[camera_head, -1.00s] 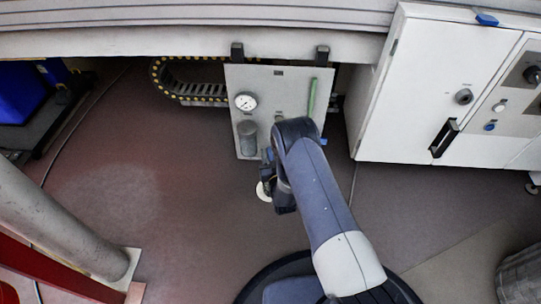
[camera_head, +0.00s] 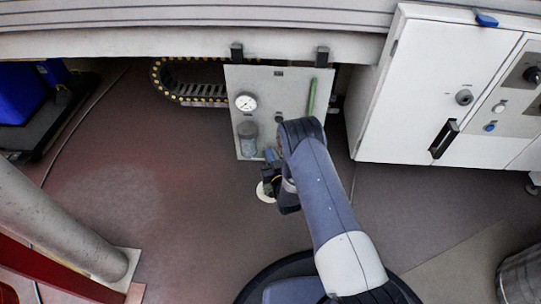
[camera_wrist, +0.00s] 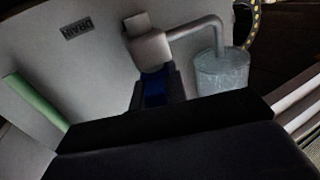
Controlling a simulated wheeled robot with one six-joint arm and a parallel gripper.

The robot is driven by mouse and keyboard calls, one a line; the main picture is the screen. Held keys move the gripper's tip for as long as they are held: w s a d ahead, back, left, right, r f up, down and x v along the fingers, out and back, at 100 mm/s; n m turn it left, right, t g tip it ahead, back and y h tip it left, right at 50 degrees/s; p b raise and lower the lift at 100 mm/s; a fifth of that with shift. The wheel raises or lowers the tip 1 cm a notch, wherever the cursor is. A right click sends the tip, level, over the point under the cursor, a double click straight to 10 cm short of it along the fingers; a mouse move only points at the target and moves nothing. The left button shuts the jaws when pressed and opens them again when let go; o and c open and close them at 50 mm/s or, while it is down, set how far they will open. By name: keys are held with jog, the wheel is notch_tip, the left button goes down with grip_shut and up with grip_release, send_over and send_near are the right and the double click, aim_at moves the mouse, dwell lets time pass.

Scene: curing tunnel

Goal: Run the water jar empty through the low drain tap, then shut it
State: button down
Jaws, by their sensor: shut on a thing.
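The water jar (camera_head: 248,140) hangs low on a pale panel, below a round gauge. In the wrist view the jar (camera_wrist: 222,74) is glassy and grey-blue, and a bent metal pipe (camera_wrist: 200,27) joins it to a metal tap body (camera_wrist: 150,48). A blue tap handle (camera_wrist: 154,92) sits between the dark fingers of my gripper (camera_wrist: 154,86), which is shut on it. In the head view my gripper (camera_head: 270,168) is at the panel's lower edge, partly hidden by my arm. A DRAIN label (camera_wrist: 77,30) is beside the tap. The water level is not clear.
The panel (camera_head: 262,86) carries the gauge (camera_head: 246,102) and a green tube (camera_head: 312,97). A white cabinet (camera_head: 410,90) stands right, a grey post (camera_head: 60,225) left. The floor between is clear.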

jog(key=n+g+y, duration=0.2)
jog(key=y, duration=0.1)
jog(key=n+g+y, duration=0.2)
jog(key=n+y, duration=0.1)
jog(key=y, duration=0.1)
jog(key=shift+d+n+g, duration=0.15)
jog(key=shift+n+g, duration=0.15)
jog(key=shift+g, duration=0.1)
jog(key=n+g+y, duration=0.2)
jog(key=g, duration=0.1)
jog(key=n+g+y, duration=0.2)
jog(key=n+g, duration=0.1)
jog(key=g, duration=0.1)
jog(key=shift+y, duration=0.3)
jog(key=shift+n+g, duration=0.3)
jog(key=c, duration=1.4)
grip_release()
jog(key=p+v, duration=0.3)
jog(key=v, duration=0.7)
jog(key=shift+d, duration=0.25)
